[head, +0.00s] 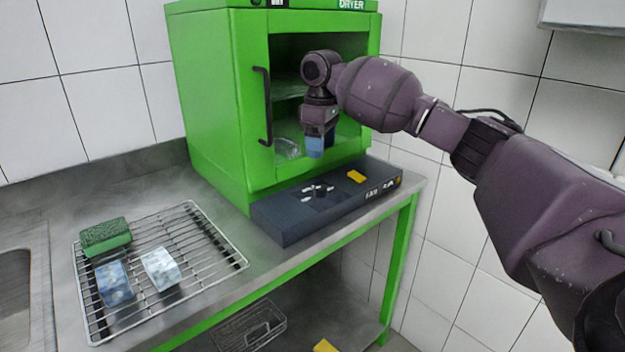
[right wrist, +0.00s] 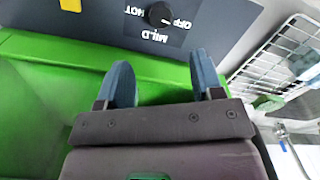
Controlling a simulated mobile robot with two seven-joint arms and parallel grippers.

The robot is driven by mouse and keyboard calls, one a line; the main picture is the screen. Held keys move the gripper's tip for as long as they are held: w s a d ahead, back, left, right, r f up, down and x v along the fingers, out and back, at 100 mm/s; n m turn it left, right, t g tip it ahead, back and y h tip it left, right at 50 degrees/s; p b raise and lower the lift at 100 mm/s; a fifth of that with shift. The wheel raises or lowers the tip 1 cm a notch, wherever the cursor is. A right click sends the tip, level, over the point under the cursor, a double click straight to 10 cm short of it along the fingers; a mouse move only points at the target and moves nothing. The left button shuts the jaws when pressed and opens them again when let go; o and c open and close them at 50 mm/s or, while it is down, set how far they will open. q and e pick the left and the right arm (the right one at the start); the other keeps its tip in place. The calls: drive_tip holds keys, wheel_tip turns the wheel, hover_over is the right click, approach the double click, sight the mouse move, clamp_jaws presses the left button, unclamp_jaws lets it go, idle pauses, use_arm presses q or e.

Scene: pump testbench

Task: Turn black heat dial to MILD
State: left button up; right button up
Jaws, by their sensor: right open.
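The black heat dial (right wrist: 159,14) sits on the dark control panel (right wrist: 215,20) at the top of the right wrist view. The labels OFF, HOT and MILD show inverted around it; which one it points at I cannot tell for sure. In the head view the dial (head: 319,191) is small, on the panel (head: 285,225) in front of the green dryer. My right gripper (head: 316,146) is open and empty, pointing down above the panel, in front of the dryer's opening. Its two blue fingers (right wrist: 162,82) are spread and apart from the dial. My left gripper is not in view.
The green dryer (head: 215,110) stands close behind the panel, with a black handle (head: 264,106) on its front. A yellow switch (head: 356,177) lies right of the dial. A wire rack (head: 215,245) at left holds a green sponge (head: 105,237) and two pale blocks.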

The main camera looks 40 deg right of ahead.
hover_over(321, 186)
wheel_tip(321, 186, down, 4)
drive_tip(key=shift+s+f+b, duration=0.1)
drive_tip(key=shift+b, duration=0.35)
wheel_tip(321, 186, down, 6)
drive_tip(key=shift+f+b, duration=0.1)
drive_tip(key=shift+b, duration=0.6)
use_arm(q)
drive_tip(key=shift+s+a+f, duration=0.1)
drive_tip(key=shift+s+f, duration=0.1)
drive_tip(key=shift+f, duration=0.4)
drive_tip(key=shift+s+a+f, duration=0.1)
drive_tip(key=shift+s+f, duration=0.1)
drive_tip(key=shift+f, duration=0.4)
